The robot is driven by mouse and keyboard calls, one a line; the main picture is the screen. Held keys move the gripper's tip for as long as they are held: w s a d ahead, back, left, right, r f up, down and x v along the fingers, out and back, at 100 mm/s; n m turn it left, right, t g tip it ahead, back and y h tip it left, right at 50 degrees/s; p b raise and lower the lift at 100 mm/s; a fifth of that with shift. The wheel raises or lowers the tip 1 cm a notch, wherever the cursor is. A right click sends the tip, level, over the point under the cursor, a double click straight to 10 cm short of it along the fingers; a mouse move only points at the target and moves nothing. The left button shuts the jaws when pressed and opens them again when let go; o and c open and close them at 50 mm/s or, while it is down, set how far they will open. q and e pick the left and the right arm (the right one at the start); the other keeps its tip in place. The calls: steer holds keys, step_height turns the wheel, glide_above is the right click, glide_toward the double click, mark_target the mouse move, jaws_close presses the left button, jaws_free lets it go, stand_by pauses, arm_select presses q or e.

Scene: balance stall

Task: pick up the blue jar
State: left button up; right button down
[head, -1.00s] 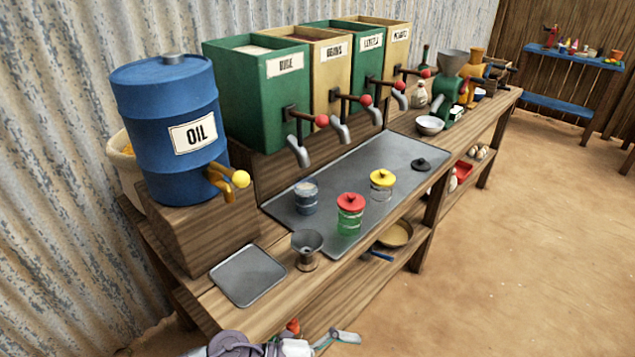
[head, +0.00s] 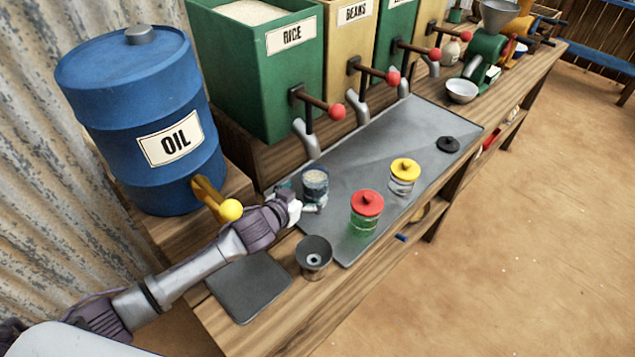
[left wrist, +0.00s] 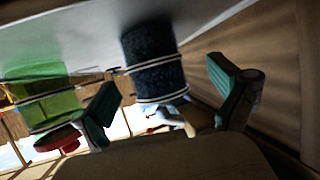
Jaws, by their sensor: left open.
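The blue jar (head: 315,182) stands without a lid on the grey metal tray (head: 375,170), below the rice spout. My left gripper (head: 306,203) is at the jar's near-left side, its arm reaching in from the lower left. In the left wrist view, the picture looks upside down, and the dark blue jar (left wrist: 153,62) shows between the two spread fingers (left wrist: 166,98). The left gripper is open. Part of the jar's base is hidden by the gripper in the head view. My right gripper is not in view.
A red-lidded green jar (head: 366,212) stands to the right, with a yellow-lidded jar (head: 404,175) beyond it. A metal funnel (head: 313,257) stands in front. The oil barrel's yellow-knobbed tap (head: 217,201) is close to my forearm. A black lid (head: 448,144) lies farther back.

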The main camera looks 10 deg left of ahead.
arm_select(q)
steer(key=x, duration=0.4)
steer(key=shift+s+d+r, duration=0.1)
steer(key=shift+d, duration=0.25)
steer(key=shift+w+d+f, duration=0.1)
steer(key=shift+w+f, duration=0.15)
steer(key=shift+w, duration=0.05)
steer(key=c, duration=1.6)
steer(key=shift+r, duration=0.15)
steer(key=shift+c, duration=0.5)
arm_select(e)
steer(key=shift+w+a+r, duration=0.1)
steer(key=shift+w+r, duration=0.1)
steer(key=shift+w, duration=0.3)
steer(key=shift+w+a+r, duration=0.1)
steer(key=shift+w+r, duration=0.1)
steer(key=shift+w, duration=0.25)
arm_select(q)
steer(key=shift+r+p, duration=0.1)
steer(key=shift+p, duration=0.2)
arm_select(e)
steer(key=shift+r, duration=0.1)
